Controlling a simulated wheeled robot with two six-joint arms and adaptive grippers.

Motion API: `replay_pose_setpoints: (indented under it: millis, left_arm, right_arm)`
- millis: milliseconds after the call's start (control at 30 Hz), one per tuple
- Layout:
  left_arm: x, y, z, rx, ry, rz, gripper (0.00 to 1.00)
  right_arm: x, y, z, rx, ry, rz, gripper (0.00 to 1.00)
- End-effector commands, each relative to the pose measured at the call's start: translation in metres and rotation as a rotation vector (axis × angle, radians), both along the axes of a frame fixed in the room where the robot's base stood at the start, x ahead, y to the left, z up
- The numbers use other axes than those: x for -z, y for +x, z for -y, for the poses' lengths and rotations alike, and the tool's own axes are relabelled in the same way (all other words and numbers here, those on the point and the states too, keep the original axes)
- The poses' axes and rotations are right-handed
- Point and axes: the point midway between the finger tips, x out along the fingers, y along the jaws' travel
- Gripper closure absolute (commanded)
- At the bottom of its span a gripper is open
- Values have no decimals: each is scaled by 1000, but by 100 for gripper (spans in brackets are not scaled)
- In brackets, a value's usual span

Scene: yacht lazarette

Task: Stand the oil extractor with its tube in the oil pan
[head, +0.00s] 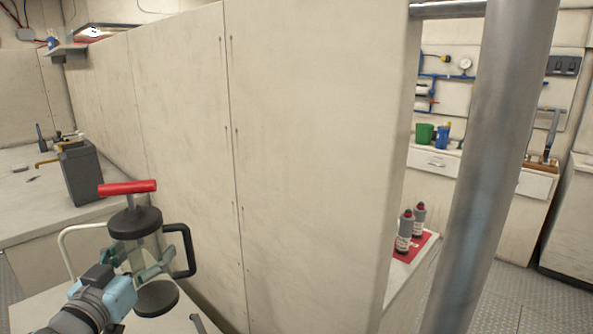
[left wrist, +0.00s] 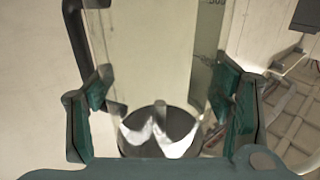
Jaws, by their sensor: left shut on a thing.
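The oil extractor (head: 136,222) is at the lower left of the head view. It has a clear cylinder, a black cap, a red T-shaped pump handle, a black side handle and a dark round base. A pale tube curves out on its left side. My left gripper (head: 138,261) is shut around the clear cylinder. In the left wrist view the cylinder (left wrist: 150,70) stands between the green finger pads, with its dark base below. The extractor looks about upright; I cannot tell whether its base touches the pale surface under it. I cannot make out the oil pan. My right gripper is not in view.
A tall pale partition (head: 180,130) stands close behind the extractor. A grey box (head: 80,172) and small tools lie on the left bench (head: 25,205). A thick metal post (head: 485,170) stands at right. Two bottles (head: 404,232) stand on a red mat beyond the partition.

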Motion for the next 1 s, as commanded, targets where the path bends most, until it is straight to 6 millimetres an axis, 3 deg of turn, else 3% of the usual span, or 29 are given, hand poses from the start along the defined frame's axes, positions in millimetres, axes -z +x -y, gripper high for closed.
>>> replay_pose_setpoints:
  millis: [100,200,400,667,1000]
  left_arm:
    - [-4,-25,48,161,0,-1,83]
    - [-4,-52,82,278,-2,-2,83]
    - [-1,-109,127,437,-6,-3,83]
    - [26,-152,141,462,-8,-2,83]
    - [36,-156,140,463,-1,5,83]
  right_arm:
    - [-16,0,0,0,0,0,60]
    - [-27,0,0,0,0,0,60]
    - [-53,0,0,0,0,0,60]
    - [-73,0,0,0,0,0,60]
    - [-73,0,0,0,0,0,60]
